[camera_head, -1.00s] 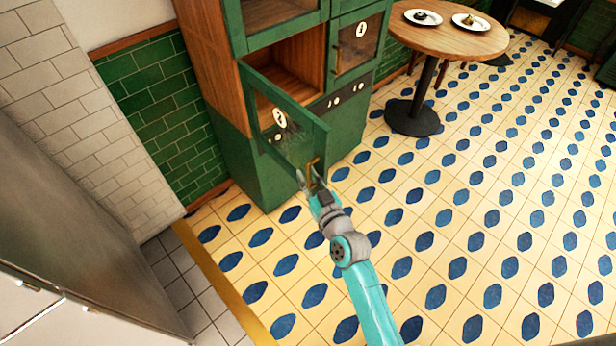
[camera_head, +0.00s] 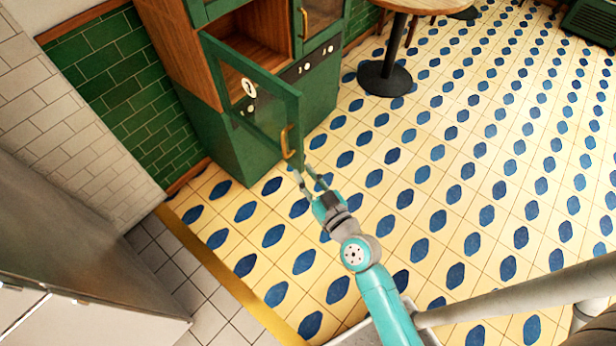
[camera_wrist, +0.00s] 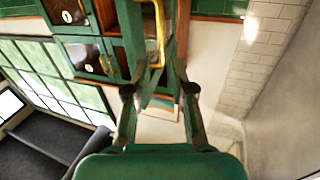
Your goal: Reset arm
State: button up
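My gripper (camera_head: 311,181) is open and empty, just below and in front of the open cabinet door (camera_head: 268,110). In the head view its fingers are spread and apart from the door's brass handle (camera_head: 288,143). In the wrist view both fingers (camera_wrist: 155,92) are spread, with the brass handle (camera_wrist: 160,35) beyond them and nothing held between them. My teal arm reaches up from the bottom of the head view.
The green cabinet (camera_head: 205,135) stands at the upper left, its wooden compartment (camera_head: 245,50) open. A round table's dark base (camera_head: 385,78) is at the top. Tiled floor (camera_head: 440,180) is clear to the right. A grey metal surface (camera_head: 60,240) is at the left.

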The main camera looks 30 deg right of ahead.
jog(key=shift+s, duration=0.45)
dwell(0.3)
jog(key=s+f+m+g+h, duration=0.1)
jog(key=s+f+g+h, duration=0.15)
jog(key=s, duration=1.45)
jog(key=s+r, duration=0.3)
jog(key=s, duration=0.5)
jog(key=s+a+r+y, duration=0.1)
jog(key=s+r, duration=0.2)
jog(key=s, duration=0.5)
jog(key=shift+s+g, duration=0.15)
jog(key=shift+g, duration=0.2)
